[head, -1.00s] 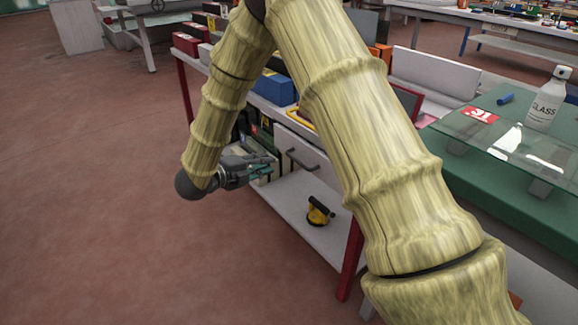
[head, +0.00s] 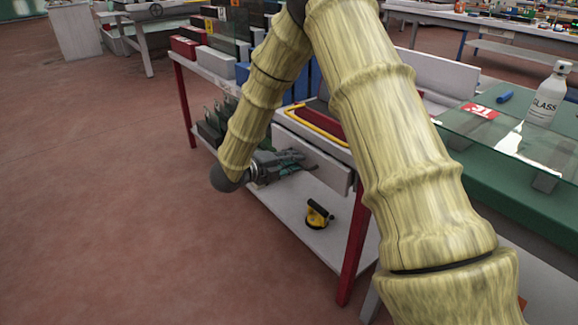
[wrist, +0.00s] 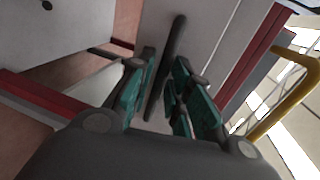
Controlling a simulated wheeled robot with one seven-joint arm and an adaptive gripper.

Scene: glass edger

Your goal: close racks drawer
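The racks drawer has a white front (head: 328,172) under the tabletop, in the head view. Its dark bar handle (wrist: 176,36) shows in the wrist view; in the head view it is hidden by my gripper (head: 302,160). In the wrist view my gripper (wrist: 165,64) has its teal-padded fingers apart, one on each side of the handle bar. I see gaps beside the bar, so the fingers do not look closed on it. How far out the drawer stands is hard to tell.
A black-and-yellow tool (head: 318,214) sits on the white lower shelf (head: 293,205). A red table leg (head: 354,256) stands right of it. A yellow-edged red frame (head: 313,122) lies above the drawer. A green table (head: 505,200) with glass is at right. The floor at left is clear.

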